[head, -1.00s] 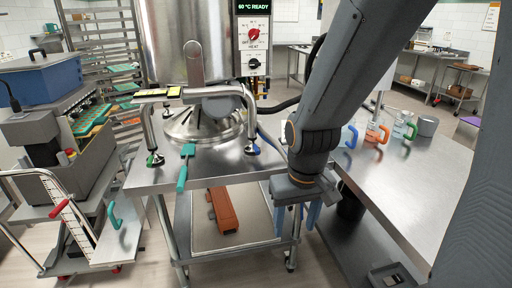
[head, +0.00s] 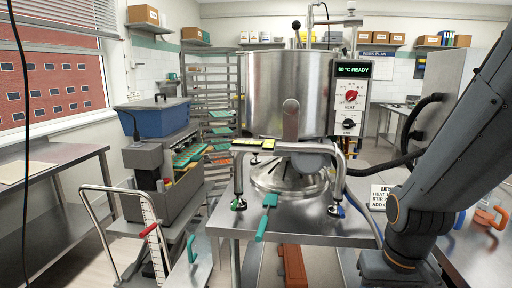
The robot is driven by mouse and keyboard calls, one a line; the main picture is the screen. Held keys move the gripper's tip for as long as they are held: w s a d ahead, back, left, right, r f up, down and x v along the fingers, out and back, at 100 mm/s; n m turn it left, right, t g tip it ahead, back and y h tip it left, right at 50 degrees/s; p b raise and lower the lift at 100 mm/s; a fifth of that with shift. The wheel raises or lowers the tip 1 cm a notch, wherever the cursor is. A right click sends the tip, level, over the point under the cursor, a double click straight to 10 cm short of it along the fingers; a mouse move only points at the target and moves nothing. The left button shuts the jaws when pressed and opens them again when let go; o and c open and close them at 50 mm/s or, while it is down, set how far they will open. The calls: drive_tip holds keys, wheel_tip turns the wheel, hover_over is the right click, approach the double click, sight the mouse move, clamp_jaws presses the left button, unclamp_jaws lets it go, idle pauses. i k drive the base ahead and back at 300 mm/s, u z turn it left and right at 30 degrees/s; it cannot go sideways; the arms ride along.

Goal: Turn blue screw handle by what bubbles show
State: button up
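The steel kettle (head: 285,95) stands on a frame above a steel cart (head: 300,228). A small blue screw handle (head: 338,211) is at the foot of the frame's right leg. A green one (head: 238,204) is at the left leg's foot. My gripper is out of the picture.
A teal spatula (head: 267,215) hangs over the cart's front edge. A trolley with a chrome handle (head: 105,225) stands at the left. A blue bin (head: 152,116) sits behind it. Dark hoses run right of the kettle. A side table with orange (head: 490,218) and blue handled items is at the right.

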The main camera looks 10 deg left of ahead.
sight(341, 213)
drive_tip(key=i, duration=1.1)
drive_tip(key=u, duration=0.55)
